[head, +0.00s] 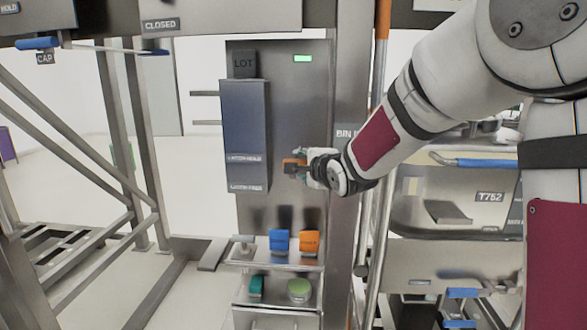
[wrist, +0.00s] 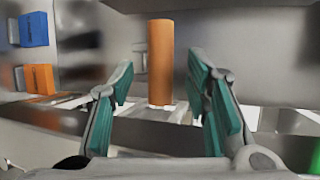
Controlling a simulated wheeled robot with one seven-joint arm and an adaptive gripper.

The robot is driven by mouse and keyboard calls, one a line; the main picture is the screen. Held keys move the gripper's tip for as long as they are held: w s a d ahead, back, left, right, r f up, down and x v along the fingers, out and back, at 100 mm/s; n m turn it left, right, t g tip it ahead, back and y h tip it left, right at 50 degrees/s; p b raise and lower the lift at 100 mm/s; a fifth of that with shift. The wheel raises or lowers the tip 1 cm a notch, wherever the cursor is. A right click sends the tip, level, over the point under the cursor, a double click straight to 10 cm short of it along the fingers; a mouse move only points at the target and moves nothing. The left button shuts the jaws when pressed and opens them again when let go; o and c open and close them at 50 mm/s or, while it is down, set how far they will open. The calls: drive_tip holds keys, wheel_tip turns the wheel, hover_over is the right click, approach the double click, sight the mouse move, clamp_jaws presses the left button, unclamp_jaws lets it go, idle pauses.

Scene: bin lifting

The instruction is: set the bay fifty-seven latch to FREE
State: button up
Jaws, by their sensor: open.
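The latch's orange handle (head: 291,162) sticks out in front of the grey bay panel (head: 290,100). It is nearly level with the upper label (head: 245,157), which seems to read LATCH-HOLD, and above the lower label (head: 248,187), which seems to read LATCH-FREE. My gripper (head: 305,166) is at the handle from the right. In the wrist view the handle is an upright orange cylinder (wrist: 160,55) between the two teal-padded fingers of my gripper (wrist: 162,85), with a gap on each side. The fingers are open. The bay number is not legible.
A blue-grey box (head: 245,120) stands out from the panel left of the handle. Below is a shelf (head: 275,257) with a blue block (head: 279,241) and an orange block (head: 309,241). An upright post (head: 345,200) stands close behind my wrist.

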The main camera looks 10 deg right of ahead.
sight(301, 165)
drive_tip(key=shift+x, duration=1.95)
drive_tip(key=shift+c, duration=0.3)
clamp_jaws()
